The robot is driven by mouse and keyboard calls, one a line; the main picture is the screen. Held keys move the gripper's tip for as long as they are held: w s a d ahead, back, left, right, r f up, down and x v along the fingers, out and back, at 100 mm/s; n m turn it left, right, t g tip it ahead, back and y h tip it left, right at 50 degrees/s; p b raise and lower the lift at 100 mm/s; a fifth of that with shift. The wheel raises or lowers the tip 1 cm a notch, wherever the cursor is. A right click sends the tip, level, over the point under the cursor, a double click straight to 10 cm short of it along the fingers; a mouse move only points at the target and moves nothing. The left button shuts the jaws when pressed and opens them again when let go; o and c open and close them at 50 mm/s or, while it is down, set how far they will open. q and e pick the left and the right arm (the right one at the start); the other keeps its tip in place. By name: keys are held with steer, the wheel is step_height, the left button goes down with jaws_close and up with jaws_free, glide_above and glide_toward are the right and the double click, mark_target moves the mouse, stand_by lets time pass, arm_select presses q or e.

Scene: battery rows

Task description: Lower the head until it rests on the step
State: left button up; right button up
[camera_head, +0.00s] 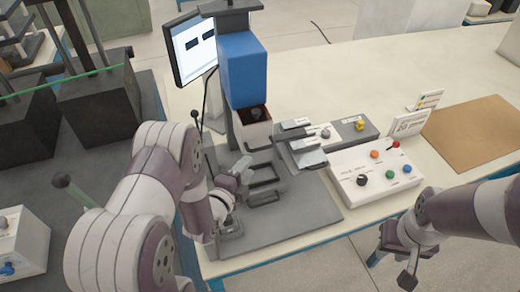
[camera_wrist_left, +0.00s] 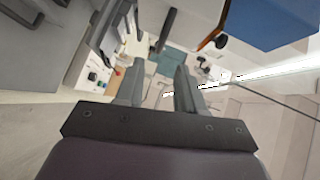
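The press head is a blue block (camera_head: 242,70) on a grey column, with a pale lower housing (camera_head: 256,134) that has a dark opening. Its blue side also fills the upper right of the left wrist view (camera_wrist_left: 275,20). Stepped grey blocks (camera_head: 308,157) stand right of the housing on the grey base plate (camera_head: 300,212); I cannot tell which is the step, or any contact. My left gripper (camera_head: 240,180) is beside the press, left of dark bar handles (camera_head: 266,196). Its fingers stand apart in the wrist view (camera_wrist_left: 158,85), nothing clearly between them. My right gripper (camera_head: 393,262) hangs empty at the front edge, apparently open.
A control box (camera_head: 372,180) with coloured buttons stands right of the press. A monitor (camera_head: 194,48) is behind it. A brown mat (camera_head: 475,135) lies on the table at right. Dark bins (camera_head: 95,115) are at left, and a white box (camera_head: 20,245) sits lower left.

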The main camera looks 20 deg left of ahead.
arm_select(q)
steer(key=p+x, duration=0.2)
steer(key=x, duration=0.6)
steer(key=shift+w, duration=0.45)
steer(key=shift+r, duration=0.1)
jaws_close()
